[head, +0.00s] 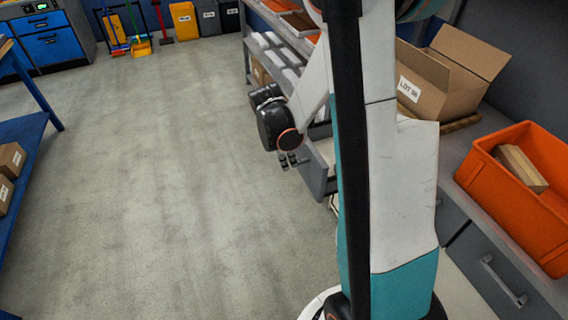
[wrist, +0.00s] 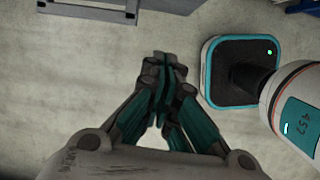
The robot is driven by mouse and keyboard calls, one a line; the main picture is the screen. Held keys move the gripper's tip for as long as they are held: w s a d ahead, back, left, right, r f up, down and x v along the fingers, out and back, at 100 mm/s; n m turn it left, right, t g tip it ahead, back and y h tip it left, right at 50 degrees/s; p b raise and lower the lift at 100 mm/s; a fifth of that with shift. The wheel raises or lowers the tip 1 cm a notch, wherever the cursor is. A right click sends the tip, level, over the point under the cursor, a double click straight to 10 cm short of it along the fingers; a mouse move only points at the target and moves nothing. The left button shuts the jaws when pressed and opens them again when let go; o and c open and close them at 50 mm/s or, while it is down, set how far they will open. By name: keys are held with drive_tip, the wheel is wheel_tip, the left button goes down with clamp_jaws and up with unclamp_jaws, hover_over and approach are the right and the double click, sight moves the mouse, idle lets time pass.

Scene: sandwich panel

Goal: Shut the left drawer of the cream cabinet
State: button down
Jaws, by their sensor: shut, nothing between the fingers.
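My gripper (head: 288,160) hangs out over the floor in the head view, beside a pulled-out drawer (head: 319,168) left of my arm. In the wrist view my gripper (wrist: 163,85) has its fingers together, with nothing between them. A grey front edge with a bar handle (wrist: 90,10) shows at the top left of the wrist view, apart from the fingers. My arm hides much of the drawer and the cabinet behind it.
A grey worktop at right holds an open cardboard box (head: 450,70) and an orange crate (head: 520,185); below is a closed drawer front with a handle (head: 503,281). A shelf rack stands behind my gripper. A blue table (head: 30,150) stands at left. The floor between is clear.

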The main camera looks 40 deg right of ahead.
drive_tip(key=s+d+f+b, duration=0.1)
drive_tip(key=d+f+b, duration=0.4)
drive_tip(key=f, duration=0.6)
drive_tip(key=shift+d+f+n, duration=0.15)
drive_tip(key=shift+d+n, duration=0.25)
drive_tip(key=shift+d, duration=0.25)
drive_tip(key=shift+d, duration=0.1)
